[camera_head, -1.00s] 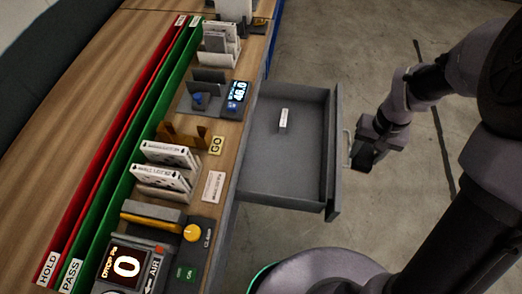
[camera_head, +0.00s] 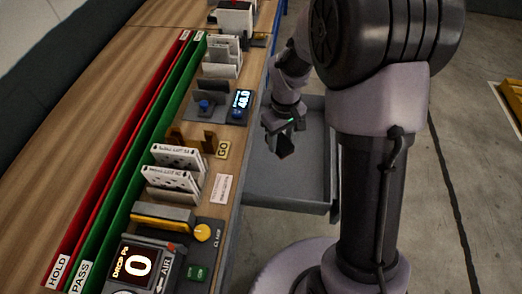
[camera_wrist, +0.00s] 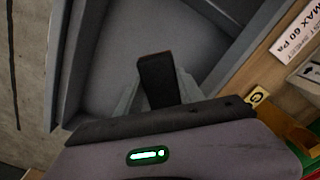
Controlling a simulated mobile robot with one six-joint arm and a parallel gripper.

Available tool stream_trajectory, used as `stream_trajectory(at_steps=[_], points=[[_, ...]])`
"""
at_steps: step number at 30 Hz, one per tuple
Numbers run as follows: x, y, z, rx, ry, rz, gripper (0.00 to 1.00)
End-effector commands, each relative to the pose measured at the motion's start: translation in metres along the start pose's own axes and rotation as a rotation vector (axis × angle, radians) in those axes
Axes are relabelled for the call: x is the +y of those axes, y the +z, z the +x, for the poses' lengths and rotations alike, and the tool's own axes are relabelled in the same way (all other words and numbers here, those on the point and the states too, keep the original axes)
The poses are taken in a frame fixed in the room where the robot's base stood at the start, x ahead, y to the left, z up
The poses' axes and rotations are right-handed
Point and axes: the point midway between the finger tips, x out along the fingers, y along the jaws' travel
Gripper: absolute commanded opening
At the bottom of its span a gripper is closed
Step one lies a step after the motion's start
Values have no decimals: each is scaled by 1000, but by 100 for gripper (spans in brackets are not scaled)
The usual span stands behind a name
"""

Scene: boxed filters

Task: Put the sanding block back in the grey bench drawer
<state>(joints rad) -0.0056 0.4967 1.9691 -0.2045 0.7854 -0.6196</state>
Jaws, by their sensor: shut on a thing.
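The grey bench drawer (camera_head: 290,190) stands pulled open from the bench's right side, its inside partly covered by my arm. My gripper (camera_head: 281,136) is over the open drawer, pointing down. It is shut on a dark block, which I take as the sanding block (camera_head: 285,147). In the wrist view the dark block (camera_wrist: 155,75) stands out between the two grey fingers of my gripper (camera_wrist: 157,97), with the drawer floor (camera_wrist: 105,60) behind it. The block looks apart from the drawer floor, but the exact height is hard to tell.
The wooden bench (camera_head: 232,160) at left carries a scale with a lit display (camera_head: 241,99), several white boxed filters (camera_head: 176,170) and a gauge reading 0 (camera_head: 137,266). Red and green HOLD and PASS channels (camera_head: 110,180) run along it.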

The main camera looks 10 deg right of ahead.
Motion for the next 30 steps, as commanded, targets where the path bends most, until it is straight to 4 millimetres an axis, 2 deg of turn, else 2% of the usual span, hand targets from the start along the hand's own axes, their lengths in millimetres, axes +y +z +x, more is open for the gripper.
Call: stream_trajectory(at_steps=[9,13,17,27,30], points=[[14,-41,29,-1,0,-622,7],[17,-51,36,-1,0,-795,7],[18,-53,55,-2,-1,-840,7],[17,-53,130,-2,-1,-838,7],[18,-53,139,-1,1,-838,7]])
